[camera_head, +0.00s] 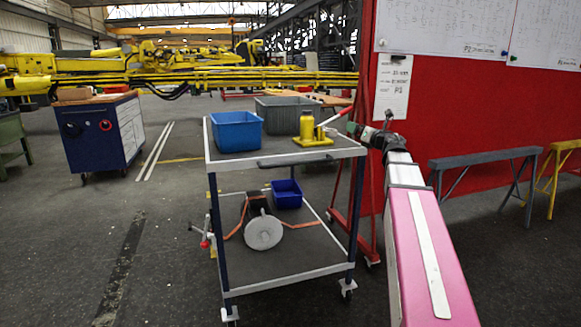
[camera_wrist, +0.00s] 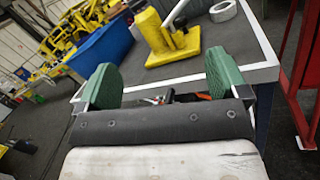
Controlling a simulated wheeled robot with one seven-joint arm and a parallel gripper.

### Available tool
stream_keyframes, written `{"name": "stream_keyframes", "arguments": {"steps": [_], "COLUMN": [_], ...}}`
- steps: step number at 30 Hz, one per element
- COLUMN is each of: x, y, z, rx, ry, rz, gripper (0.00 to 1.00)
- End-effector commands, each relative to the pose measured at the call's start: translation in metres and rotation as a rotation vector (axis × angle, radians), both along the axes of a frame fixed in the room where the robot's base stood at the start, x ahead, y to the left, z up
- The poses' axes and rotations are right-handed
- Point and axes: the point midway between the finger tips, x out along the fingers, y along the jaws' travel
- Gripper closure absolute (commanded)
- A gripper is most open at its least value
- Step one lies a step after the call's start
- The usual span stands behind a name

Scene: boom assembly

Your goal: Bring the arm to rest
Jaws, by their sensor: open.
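My gripper (camera_wrist: 162,85) shows large in the wrist view, with its two green finger pads spread wide and nothing between them. It hangs near the edge of the trolley's top shelf.
The trolley (camera_head: 245,163) carries a blue bin (camera_head: 237,131), a grey bin (camera_head: 287,114) and a yellow tool (camera_head: 307,128) on top. A small blue bin (camera_head: 286,194) sits below. A red partition (camera_head: 470,100) and grey trestle (camera_head: 485,159) stand right. Floor lies open at left.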

Motion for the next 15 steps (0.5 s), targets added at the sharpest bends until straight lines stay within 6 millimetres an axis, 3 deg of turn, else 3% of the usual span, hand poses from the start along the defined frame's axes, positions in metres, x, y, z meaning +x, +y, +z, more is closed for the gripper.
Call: {"name": "stream_keyframes", "arguments": {"steps": [8,11,15], "x": [0.004,0.000,-0.014], "y": [-0.015,-0.026,-0.039], "z": [-0.047,-0.084,-0.154], "rx": [0.440,0.694,1.073], "ry": [0.122,0.206,0.347], "rz": [-0.193,-0.310,-0.504], "gripper": [0.08,0.08,0.08]}}
